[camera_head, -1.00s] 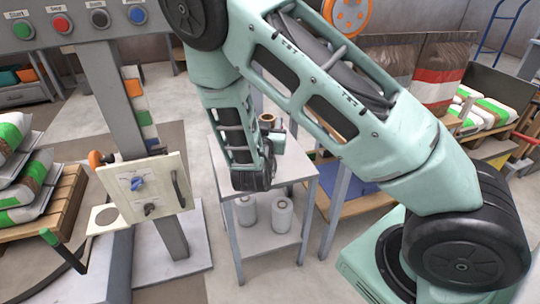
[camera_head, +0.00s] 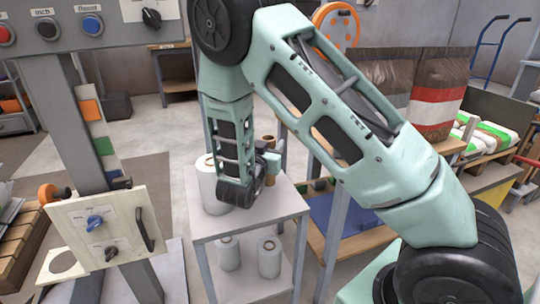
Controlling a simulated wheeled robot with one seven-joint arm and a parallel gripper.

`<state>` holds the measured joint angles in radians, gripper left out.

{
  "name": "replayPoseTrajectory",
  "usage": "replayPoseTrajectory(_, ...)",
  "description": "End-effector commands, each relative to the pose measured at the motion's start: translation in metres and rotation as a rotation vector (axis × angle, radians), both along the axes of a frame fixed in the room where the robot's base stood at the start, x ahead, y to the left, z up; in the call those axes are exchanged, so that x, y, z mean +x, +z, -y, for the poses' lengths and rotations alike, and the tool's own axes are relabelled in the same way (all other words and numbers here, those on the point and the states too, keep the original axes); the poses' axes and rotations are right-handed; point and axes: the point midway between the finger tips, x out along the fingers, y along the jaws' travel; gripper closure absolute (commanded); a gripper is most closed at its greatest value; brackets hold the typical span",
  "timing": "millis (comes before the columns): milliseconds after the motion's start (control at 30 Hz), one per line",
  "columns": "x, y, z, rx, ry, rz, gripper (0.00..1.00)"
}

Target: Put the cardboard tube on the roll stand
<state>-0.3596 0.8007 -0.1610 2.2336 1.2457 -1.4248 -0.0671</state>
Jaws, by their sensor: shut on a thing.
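The brown cardboard tube (camera_head: 269,143) stands roughly upright above the grey table (camera_head: 238,225), its top showing behind my forearm. My gripper (camera_head: 270,161) is partly hidden by my wrist and is shut on the tube. The tube's lower part is mostly hidden, so I cannot tell whether it touches the tabletop. I cannot pick out the roll stand for certain.
A white roll (camera_head: 206,184) stands on the tabletop, left of my wrist. Two white rolls (camera_head: 269,257) stand on the lower shelf. A control board (camera_head: 102,228) is at the left. A wooden bench (camera_head: 350,235) stands right of the table.

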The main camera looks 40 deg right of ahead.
Motion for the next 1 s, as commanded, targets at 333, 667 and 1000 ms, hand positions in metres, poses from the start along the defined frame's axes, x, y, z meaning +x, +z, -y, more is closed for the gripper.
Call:
replayPoseTrajectory(333,0.0,-0.022,0.0,0.0,0.0,0.0,0.85)
replayPoseTrajectory(667,0.0,-0.025,0.0,0.0,0.0,0.0,0.41)
replayPoseTrajectory(1000,-0.002,-0.021,-0.004,0.001,0.002,-0.001,0.41)
